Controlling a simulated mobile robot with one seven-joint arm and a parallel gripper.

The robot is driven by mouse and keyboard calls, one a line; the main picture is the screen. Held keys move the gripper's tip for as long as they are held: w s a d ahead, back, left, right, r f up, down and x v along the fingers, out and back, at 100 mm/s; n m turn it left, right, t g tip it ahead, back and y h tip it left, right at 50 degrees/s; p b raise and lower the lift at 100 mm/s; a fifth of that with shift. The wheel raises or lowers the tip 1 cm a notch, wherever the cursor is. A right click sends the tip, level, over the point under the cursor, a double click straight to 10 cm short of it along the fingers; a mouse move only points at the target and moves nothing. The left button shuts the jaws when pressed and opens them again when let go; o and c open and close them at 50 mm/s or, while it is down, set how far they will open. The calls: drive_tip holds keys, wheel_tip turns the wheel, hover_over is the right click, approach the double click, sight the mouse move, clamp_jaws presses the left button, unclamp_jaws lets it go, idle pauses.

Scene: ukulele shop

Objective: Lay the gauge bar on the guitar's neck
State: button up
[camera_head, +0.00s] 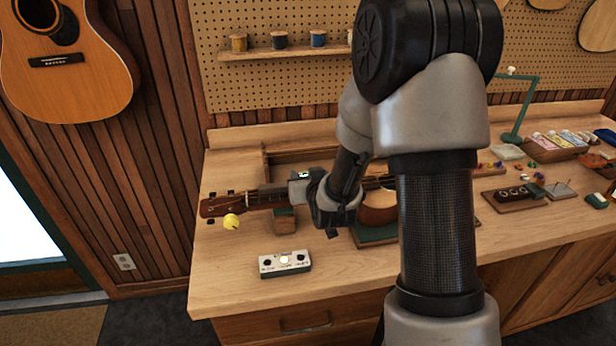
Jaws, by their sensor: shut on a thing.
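The guitar lies on the workbench, its brown neck (262,196) running from the headstock (213,206) at the left toward the body (378,207), which my arm partly hides. A wooden block (284,221) props the neck. My gripper (326,212) is at the neck, between prop and body, and is shut. A small grey block (298,190) with a green-lit patch shows at its left side, over the neck; it seems to be the gauge bar in my gripper. The fingertips are mostly hidden, and I cannot tell whether the bar touches the strings.
A yellow ball-like thing (231,221) is by the headstock. Small parts and a tray of boxes (553,147) fill the bench's right side.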

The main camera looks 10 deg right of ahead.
idle(0.3)
drive_tip(key=o, duration=1.6)
drive_tip(key=shift+c, duration=0.2)
drive_tip(key=shift+r+p, duration=1.6)
drive_tip(key=shift+r, duration=1.9)
